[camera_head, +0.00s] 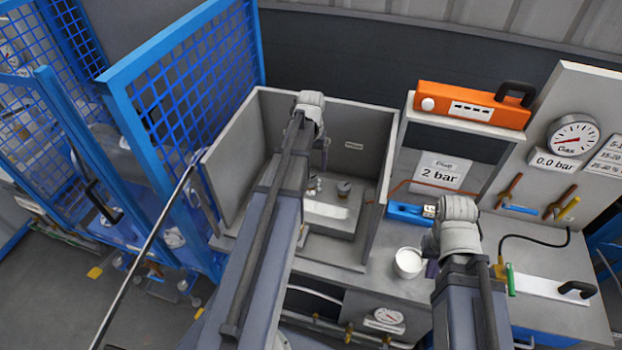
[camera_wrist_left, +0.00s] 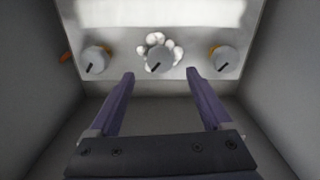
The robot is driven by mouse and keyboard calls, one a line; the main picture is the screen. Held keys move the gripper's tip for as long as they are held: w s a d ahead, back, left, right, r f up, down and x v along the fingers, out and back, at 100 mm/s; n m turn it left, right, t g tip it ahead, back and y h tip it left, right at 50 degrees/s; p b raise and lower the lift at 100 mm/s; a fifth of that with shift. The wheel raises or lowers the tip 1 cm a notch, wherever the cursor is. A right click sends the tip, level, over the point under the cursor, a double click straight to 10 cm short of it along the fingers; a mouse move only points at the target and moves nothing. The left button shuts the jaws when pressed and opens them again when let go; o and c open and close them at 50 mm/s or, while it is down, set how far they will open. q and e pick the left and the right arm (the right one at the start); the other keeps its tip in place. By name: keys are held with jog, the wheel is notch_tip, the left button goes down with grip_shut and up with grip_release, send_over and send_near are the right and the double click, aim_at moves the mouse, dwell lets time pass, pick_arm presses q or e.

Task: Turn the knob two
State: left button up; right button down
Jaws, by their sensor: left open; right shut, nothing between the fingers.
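Three grey knobs with dark pointer marks sit in a row on a panel in the left wrist view: a left knob (camera_wrist_left: 95,60), a middle knob (camera_wrist_left: 159,59) and a right knob (camera_wrist_left: 225,59). White lumps (camera_wrist_left: 172,47) cluster around the middle knob. My left gripper (camera_wrist_left: 160,72) is open, its purple fingers apart on either side of the middle knob's line and not seen touching it. In the head view one knob (camera_head: 344,187) shows on the panel block; my left arm hides others. My right gripper (camera_head: 432,268) is shut and empty, mostly hidden behind its wrist.
Grey box walls (camera_head: 237,165) surround the panel on several sides. A white cup (camera_head: 408,262) stands close to my right gripper. A blue block (camera_head: 405,211) lies on the bench behind it. A "2 bar" sign (camera_head: 440,171) and a gas gauge (camera_head: 573,135) stand further back.

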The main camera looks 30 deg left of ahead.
aim_at(311, 178)
pick_arm(q)
notch_tip(311, 178, down, 6)
jog(key=b, duration=0.5)
jog(key=shift+r, duration=0.1)
jog(key=shift+c, duration=0.4)
grip_shut()
jog(key=shift+m, duration=0.3)
jog(key=m, duration=0.9)
jog(key=shift+m, duration=0.4)
